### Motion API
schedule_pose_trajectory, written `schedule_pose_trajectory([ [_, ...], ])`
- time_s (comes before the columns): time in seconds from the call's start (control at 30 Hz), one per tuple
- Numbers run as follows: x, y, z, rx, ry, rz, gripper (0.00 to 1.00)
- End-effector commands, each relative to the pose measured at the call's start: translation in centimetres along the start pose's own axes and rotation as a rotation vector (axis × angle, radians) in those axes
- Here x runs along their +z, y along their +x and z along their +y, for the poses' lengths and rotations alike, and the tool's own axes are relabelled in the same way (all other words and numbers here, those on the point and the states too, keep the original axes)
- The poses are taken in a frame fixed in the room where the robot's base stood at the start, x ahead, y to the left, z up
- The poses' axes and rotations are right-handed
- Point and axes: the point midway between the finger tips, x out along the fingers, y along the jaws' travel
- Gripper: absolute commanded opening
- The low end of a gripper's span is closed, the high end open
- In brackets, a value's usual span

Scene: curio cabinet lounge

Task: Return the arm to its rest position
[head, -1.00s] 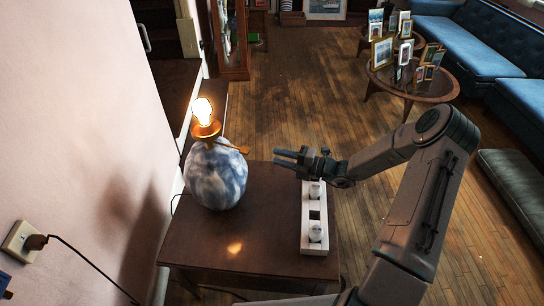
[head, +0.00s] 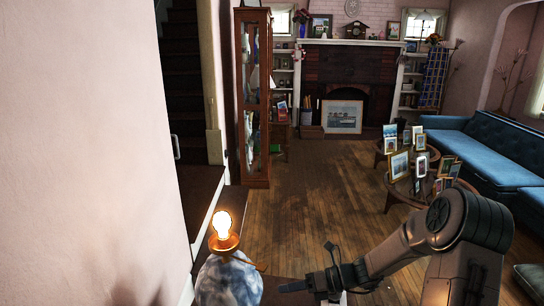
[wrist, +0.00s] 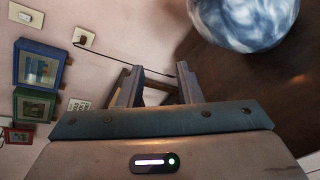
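My gripper (head: 284,287) is at the bottom of the head view, low and to the right of the lamp. In the wrist view its two fingers (wrist: 158,70) stand apart with nothing held between them. My arm bends at the elbow at the lower right of the head view. The lamp (head: 228,280) has a blue and white rounded base, a brass top and a bare lit bulb. Its base also shows at the top of the wrist view (wrist: 245,18), apart from the fingers.
A dark wooden table (wrist: 210,60) stands under the lamp, mostly out of the head view. A pale wall (head: 80,150) is close on the left. A glass cabinet (head: 254,100), low tables with framed pictures (head: 398,165) and a blue sofa (head: 490,150) stand beyond. The middle floor is clear.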

Motion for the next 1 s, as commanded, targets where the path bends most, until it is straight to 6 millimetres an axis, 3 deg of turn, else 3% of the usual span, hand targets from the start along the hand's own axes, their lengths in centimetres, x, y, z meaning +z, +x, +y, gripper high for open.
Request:
schedule_pose_trajectory([
  [0.1, -1.0, -0.5, 2.9, -0.042, -0.244, 0.151, 0.32],
  [0.37, -3.4, -2.8, 8.2, -0.077, -0.766, 0.472, 0.32],
  [1.0, -8.1, -12.1, 19.1, 0.094, -1.916, 1.255, 0.32],
])
